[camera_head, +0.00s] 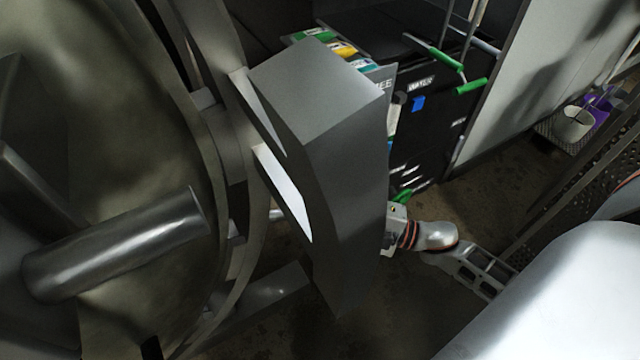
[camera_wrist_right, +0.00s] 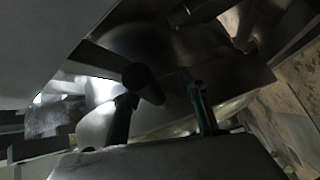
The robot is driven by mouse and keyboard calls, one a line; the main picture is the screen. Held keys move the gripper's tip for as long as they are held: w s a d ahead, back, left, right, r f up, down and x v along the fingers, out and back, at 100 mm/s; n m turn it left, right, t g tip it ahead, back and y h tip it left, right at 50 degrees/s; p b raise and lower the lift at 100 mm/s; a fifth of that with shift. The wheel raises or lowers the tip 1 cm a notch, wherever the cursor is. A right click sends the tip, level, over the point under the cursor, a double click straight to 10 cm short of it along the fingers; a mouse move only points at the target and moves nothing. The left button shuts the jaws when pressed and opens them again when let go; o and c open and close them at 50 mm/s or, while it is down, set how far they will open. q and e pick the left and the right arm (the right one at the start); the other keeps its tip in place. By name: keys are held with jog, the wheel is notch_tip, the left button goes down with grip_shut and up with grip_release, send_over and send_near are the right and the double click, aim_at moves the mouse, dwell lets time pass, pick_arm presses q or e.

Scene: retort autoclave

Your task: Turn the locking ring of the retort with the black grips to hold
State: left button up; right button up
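The retort's large round metal door (camera_head: 110,120) fills the left of the head view, with a thick metal bar (camera_head: 120,245) across its front. The curved locking ring (camera_head: 215,170) runs along the door's right edge. A big grey block (camera_head: 335,160) stands out beside the ring. My right arm reaches in behind this block, which hides its gripper in the head view. In the right wrist view my right gripper (camera_wrist_right: 160,100) has its two dark fingers apart. A dark rounded bar end (camera_wrist_right: 145,80) shows just beyond the left finger; contact cannot be told. My left gripper is out of view.
A dark cabinet (camera_head: 430,120) with green-handled bars (camera_head: 470,86) and coloured labels stands behind the block. A pale wall panel (camera_head: 540,80) is to its right. Some brown floor (camera_head: 480,205) is clear.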

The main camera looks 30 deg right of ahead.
jog(key=shift+d, duration=0.2)
dwell(0.5)
jog(key=v, duration=1.2)
jog(key=shift+a, duration=0.1)
